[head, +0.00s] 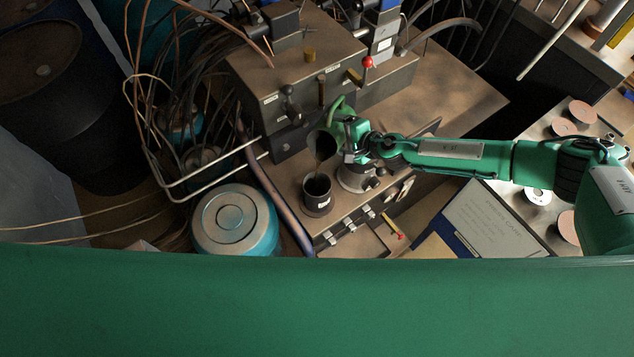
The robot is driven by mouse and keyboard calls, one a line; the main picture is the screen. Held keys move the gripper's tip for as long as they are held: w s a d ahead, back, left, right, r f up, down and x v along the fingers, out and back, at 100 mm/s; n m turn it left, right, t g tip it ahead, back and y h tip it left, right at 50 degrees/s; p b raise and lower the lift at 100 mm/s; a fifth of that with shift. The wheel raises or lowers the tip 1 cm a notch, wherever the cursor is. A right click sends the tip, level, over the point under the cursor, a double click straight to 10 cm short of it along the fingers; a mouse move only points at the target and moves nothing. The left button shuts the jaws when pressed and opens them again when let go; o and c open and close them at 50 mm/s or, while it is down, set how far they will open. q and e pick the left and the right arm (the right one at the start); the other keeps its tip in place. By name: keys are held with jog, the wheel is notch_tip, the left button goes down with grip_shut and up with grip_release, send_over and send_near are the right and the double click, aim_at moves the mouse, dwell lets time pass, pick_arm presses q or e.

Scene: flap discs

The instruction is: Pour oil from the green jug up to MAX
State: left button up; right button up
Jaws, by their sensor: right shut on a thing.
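The green jug (321,143) is tilted, with its dark mouth facing down and left, above a dark cylindrical cup (317,203) on the machine's ledge. A thin brownish streak runs from the jug's lip towards the cup's open top. The cup stands upright and has a small white label; I cannot read a MAX mark or tell the oil level inside. My right gripper (348,137) is shut on the jug at its right side, up and to the right of the cup. My left gripper is not in view.
A round metal fitting (356,178) stands just right of the cup. A grey machine block (300,85) with levers and a red knob (367,62) is behind. A teal drum (235,221) and a hose lie left. Pinkish discs (582,113) lie on a bench at right.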

aim_at(340, 124)
jog(key=shift+s+a+f, duration=0.1)
jog(key=shift+f, duration=0.05)
dwell(0.6)
jog(key=r, duration=0.1)
jog(key=w+r+m+g, duration=0.1)
jog(key=r+m+g, duration=0.1)
jog(key=shift+w+d+y, duration=0.25)
jog(key=shift+d+y, duration=0.05)
jog(key=shift+s+f, duration=0.1)
jog(key=shift+f, duration=0.05)
jog(key=shift+m+g, duration=0.3)
dwell(0.9)
